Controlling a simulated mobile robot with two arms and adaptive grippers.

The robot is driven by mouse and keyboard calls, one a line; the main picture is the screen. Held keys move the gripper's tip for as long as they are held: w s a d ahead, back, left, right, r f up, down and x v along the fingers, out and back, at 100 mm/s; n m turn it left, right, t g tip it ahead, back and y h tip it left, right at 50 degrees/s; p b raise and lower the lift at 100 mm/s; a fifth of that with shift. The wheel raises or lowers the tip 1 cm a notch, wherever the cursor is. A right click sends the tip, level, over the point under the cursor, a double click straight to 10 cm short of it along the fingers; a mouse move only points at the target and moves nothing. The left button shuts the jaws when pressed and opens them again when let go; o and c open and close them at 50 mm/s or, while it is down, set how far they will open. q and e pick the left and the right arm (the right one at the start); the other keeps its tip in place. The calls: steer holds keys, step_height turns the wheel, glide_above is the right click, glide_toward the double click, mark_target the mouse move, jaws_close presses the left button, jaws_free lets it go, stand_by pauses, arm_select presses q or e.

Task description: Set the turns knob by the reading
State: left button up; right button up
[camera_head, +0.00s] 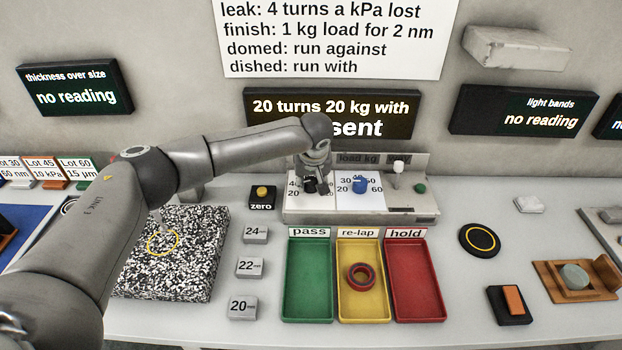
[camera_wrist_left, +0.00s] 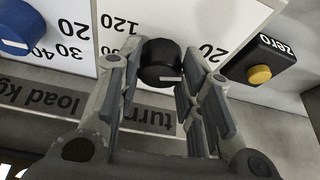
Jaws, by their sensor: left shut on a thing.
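The black turns knob (camera_head: 309,186) sits on the control panel's left dial, mostly covered by my left gripper (camera_head: 318,184). In the left wrist view the knob (camera_wrist_left: 160,62) stands between the fingers of my left gripper (camera_wrist_left: 158,80), which is shut on it. A white pointer mark shows on the knob. The dial numbers around it are partly hidden. The display (camera_head: 330,105) reads "20 turns 20 kg with", and its lower line is partly hidden and ends in "sent". My right gripper is not in view.
A blue load knob (camera_head: 360,184) and a white-capped lever (camera_head: 398,170) stand to the right on the panel. The "zero" button box (camera_head: 262,198) is to the left. The re-lap tray (camera_head: 362,304) holds a red ring (camera_head: 362,276). The wall sign (camera_head: 330,35) gives rules.

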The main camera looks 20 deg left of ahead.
arm_select(q)
steer(key=shift+s+a+r+m+h+p, duration=0.1)
steer(key=shift+m+h+p, duration=0.3)
steer(key=shift+m+p, duration=1)
steer(key=shift+a+r+m+h+p, duration=0.1)
steer(key=shift+m+h+p, duration=0.35)
steer(key=shift+p, duration=1.7)
steer(key=shift+f+m+h+p, duration=0.15)
steer(key=shift+m+h+p, duration=0.25)
steer(key=shift+m, duration=0.55)
steer(key=m+h, duration=0.1)
steer(key=m, duration=0.1)
steer(key=shift+a+f+m, duration=0.1)
steer(key=shift+m, duration=0.3)
steer(key=shift+m+h, duration=0.25)
steer(key=shift+m, duration=0.65)
steer(key=m+b, duration=0.1)
steer(key=m+h+b, duration=0.1)
steer(key=shift+w+a+f+m+g, duration=0.1)
steer(key=shift+w+f+m+g, duration=0.1)
steer(key=shift+m+g, duration=0.15)
steer(key=m+g+b, duration=0.1)
steer(key=m+b, duration=0.2)
steer(key=shift+r+h, duration=0.1)
steer(key=shift+h, duration=0.3)
steer(key=shift+w+r+m+g+b, duration=0.1)
steer(key=shift+m+g+b, duration=0.25)
steer(key=shift+m+b, duration=0.45)
